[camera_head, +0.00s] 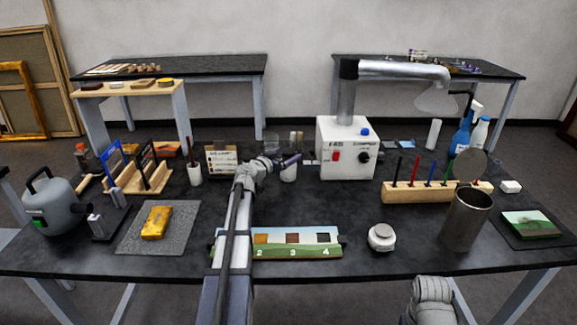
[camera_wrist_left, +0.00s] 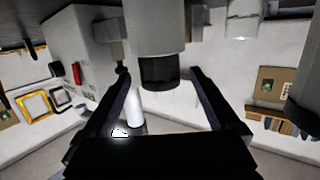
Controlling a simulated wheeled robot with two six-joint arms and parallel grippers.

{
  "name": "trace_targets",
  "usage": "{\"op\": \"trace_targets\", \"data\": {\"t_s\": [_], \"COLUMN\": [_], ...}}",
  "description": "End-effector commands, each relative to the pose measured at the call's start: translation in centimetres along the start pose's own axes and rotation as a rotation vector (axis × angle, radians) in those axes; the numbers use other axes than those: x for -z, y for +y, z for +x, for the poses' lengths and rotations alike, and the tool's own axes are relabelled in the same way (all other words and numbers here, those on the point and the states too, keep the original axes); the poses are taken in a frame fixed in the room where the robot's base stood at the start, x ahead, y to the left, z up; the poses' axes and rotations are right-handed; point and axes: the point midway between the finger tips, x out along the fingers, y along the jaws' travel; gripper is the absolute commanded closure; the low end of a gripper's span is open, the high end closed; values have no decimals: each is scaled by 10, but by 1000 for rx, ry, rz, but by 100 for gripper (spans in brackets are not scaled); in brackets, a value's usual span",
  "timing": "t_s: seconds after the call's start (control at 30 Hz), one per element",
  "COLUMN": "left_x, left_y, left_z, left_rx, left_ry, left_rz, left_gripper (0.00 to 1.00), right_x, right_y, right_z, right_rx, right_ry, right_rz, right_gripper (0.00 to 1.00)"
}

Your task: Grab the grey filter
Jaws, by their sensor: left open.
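A squat, pale grey round canister (camera_head: 381,238) stands at the front of the table, right of centre, in the head view. It looks most like the grey filter, but I cannot be sure. My left gripper (camera_head: 292,160) is over the middle of the table, beside and above a white cup (camera_head: 288,174), well to the left of and behind the canister. In the left wrist view my left gripper (camera_wrist_left: 158,74) is open, its dark fingers apart. A grey cylinder with a dark end (camera_wrist_left: 157,35) shows between them in that picture; I cannot tell whether they touch it.
A white extractor box (camera_head: 347,150) with a metal duct stands behind. A numbered sample strip (camera_head: 297,252) lies left of the canister. A steel can (camera_head: 467,220) and a wooden tool rack (camera_head: 425,195) stand to its right. Part of my right arm shows at the bottom.

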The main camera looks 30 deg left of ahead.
Motion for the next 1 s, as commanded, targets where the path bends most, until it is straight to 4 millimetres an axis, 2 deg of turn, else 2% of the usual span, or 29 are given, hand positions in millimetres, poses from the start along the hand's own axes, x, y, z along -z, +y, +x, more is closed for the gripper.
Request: {"op": "trace_targets", "data": {"t_s": [0.17, 0.47, 0.7, 1.0], "left_x": [-2, -5, -4, -4], "left_y": [0, -2, 0, -1], "left_z": [9, 50, 51, 51], "left_rx": [0, -1, 1, 0], "left_ry": [0, 0, 0, 0], "left_rz": [0, 0, 0, 0], "left_gripper": [5, 5, 5, 38], "right_x": [0, 1, 1, 1], "right_y": [0, -1, -1, -1], "right_z": [3, 12, 12, 12], "right_rx": [0, 0, 0, 0], "right_ry": [0, 0, 0, 0], "right_rz": [0, 0, 0, 0], "right_gripper": [50, 50, 50, 50]}}
